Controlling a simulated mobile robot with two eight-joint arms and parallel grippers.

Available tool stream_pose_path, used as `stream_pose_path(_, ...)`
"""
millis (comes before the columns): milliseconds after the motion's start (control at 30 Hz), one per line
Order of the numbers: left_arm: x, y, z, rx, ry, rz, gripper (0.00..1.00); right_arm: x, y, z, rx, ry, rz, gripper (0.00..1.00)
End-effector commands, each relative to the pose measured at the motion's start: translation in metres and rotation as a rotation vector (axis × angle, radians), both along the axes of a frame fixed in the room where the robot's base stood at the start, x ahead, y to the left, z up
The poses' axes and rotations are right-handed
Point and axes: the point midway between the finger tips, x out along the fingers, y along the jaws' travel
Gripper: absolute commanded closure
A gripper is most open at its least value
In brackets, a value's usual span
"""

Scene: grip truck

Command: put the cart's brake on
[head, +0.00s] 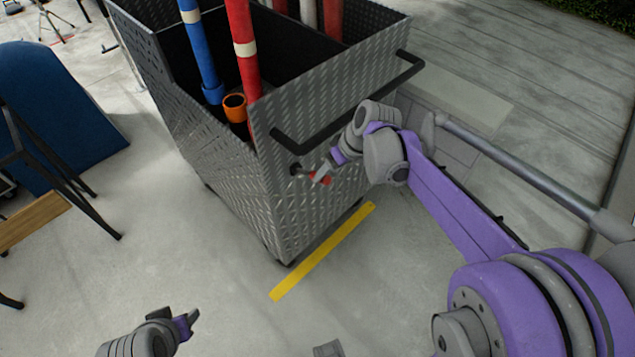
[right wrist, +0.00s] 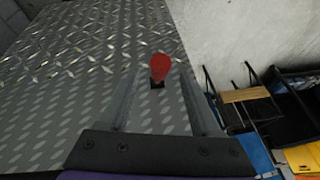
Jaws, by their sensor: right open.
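The cart (head: 200,140) is a grey diamond-plate box on the floor, with a black push handle (head: 345,105) along its near side. A brake lever with a red grip (head: 321,178) sticks out of that side below the handle. In the right wrist view the red grip (right wrist: 160,67) lies between the far ends of the two fingers. My right gripper (head: 327,170) is open around or just short of the grip; I cannot tell whether a finger touches it. My left gripper (head: 192,322) is low in the head view, away from the cart; its jaw opening is unclear.
Blue (head: 200,50) and red (head: 243,50) tubes and an orange tube (head: 235,107) stand in the cart. A yellow strip (head: 322,252) lies on the floor before it. A dark blue panel (head: 55,110) and a black-legged wooden-topped stand (head: 35,222) are at left. The floor between is clear.

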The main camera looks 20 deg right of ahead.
Motion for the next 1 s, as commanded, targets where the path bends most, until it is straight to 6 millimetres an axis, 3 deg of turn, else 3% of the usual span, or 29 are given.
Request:
stream_pose_path(200,-0.001,0.0,-0.006,0.0,0.002,0.0,0.5,0.014,0.012,-0.04,-0.002,0.0,0.002,0.36)
stream_pose_path(400,-0.001,0.0,-0.008,0.0,0.003,0.0,0.5,0.022,0.018,-0.063,-0.001,0.0,0.0,0.36)
stream_pose_path(800,-0.002,0.0,-0.008,0.0,0.003,0.0,0.5,0.024,0.02,-0.069,-0.001,0.0,-0.002,0.36)
stream_pose_path(1000,-0.002,0.0,-0.008,0.0,0.003,0.0,0.5,0.024,0.02,-0.069,-0.001,0.0,-0.002,0.72)
